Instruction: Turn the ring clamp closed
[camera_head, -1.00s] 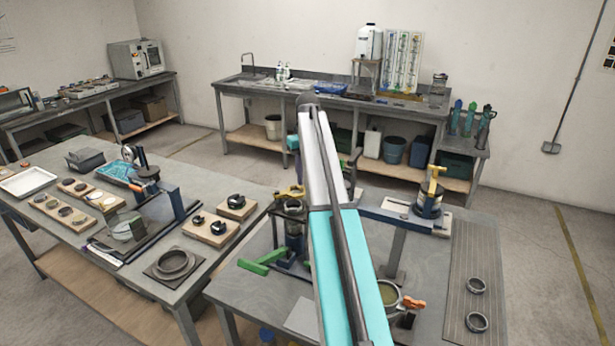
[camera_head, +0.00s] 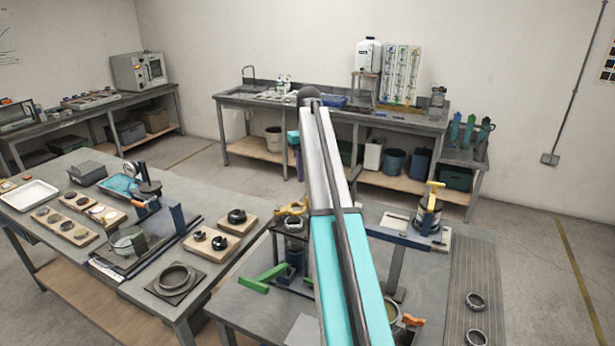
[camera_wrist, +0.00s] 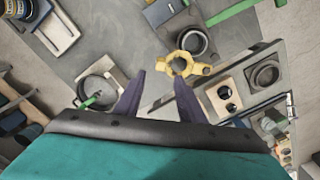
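A yellow ring clamp (camera_wrist: 181,64) with stubby lobes lies ahead of my fingers in the wrist view, beside a dark round cup. What looks like the same yellow part (camera_head: 292,207) sits on top of a dark upright fixture just left of my arm in the head view. My gripper (camera_wrist: 160,75) is open and empty, with its two dark fingers apart. The clamp is beyond the right fingertip, and I see no contact. In the head view my arm hides most of the gripper and part of the bench behind it.
A device with a yellow handle (camera_head: 432,197) stands right of my arm. A green bar (camera_head: 265,277) lies left of the fixture. An orange-handled part (camera_head: 411,321) is partly hidden by my arm. Two dark rings lie at the bench's right. A long bench with parts stands left.

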